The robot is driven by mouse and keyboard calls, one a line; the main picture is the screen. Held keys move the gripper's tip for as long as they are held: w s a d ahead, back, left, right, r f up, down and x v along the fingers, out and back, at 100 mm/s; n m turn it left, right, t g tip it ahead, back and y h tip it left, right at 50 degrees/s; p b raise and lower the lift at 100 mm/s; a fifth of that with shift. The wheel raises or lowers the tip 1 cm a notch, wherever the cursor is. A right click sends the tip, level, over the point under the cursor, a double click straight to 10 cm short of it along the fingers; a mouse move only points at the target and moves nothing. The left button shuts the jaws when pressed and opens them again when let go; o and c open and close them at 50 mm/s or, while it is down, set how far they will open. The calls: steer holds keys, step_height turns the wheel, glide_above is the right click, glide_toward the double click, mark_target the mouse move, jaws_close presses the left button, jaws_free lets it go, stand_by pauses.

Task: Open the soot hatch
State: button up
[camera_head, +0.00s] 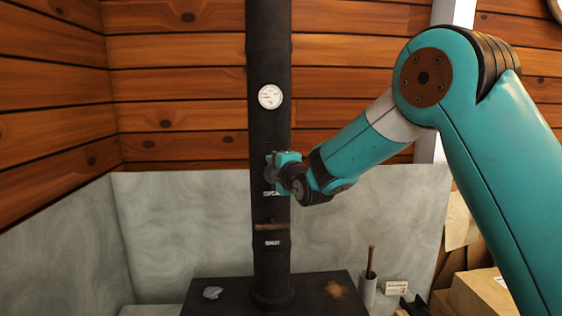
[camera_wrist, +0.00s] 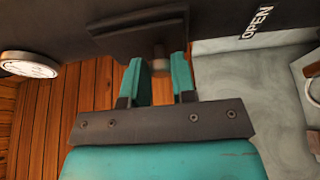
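The soot hatch is a dark plate (camera_wrist: 138,36) on the black stovepipe (camera_head: 270,130), with a short round knob (camera_wrist: 158,58) standing out from it. The plate appears flat against the pipe. A white "OPEN" label (camera_wrist: 257,21) is on the pipe beside the hatch. My gripper (camera_head: 272,170) is at the pipe, below the round gauge (camera_head: 270,96), and covers most of the hatch in the head view. In the wrist view my gripper (camera_wrist: 160,72) has its teal fingers apart, with the knob between their tips. A gap shows between knob and fingers.
Below the hatch, a bar-like handle (camera_head: 269,227) crosses the pipe above another label (camera_head: 272,243). The stove top (camera_head: 305,287) holds a grey lump (camera_head: 212,292). A holder with a stick (camera_head: 369,275) and boxes (camera_head: 480,294) stand at right. Grey panels (camera_head: 190,225) line the walls.

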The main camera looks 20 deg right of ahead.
mark_target(275, 142)
jaws_close()
step_height(275, 142, up, 7)
steer(key=shift+f+b, duration=0.2)
steer(key=shift+b, duration=0.2)
steer(key=shift+f, duration=0.1)
steer(key=shift+o, duration=0.6)
jaws_free()
steer(key=o, duration=0.4)
steer(key=shift+w, duration=0.1)
steer(key=shift+s+f, duration=0.1)
steer(key=shift+s, duration=0.3)
steer(key=s+d+b, duration=0.3)
steer(key=s+b, duration=0.4)
steer(key=s, duration=0.9)
steer(key=shift+s+d, duration=0.15)
steer(key=shift+s, duration=0.15)
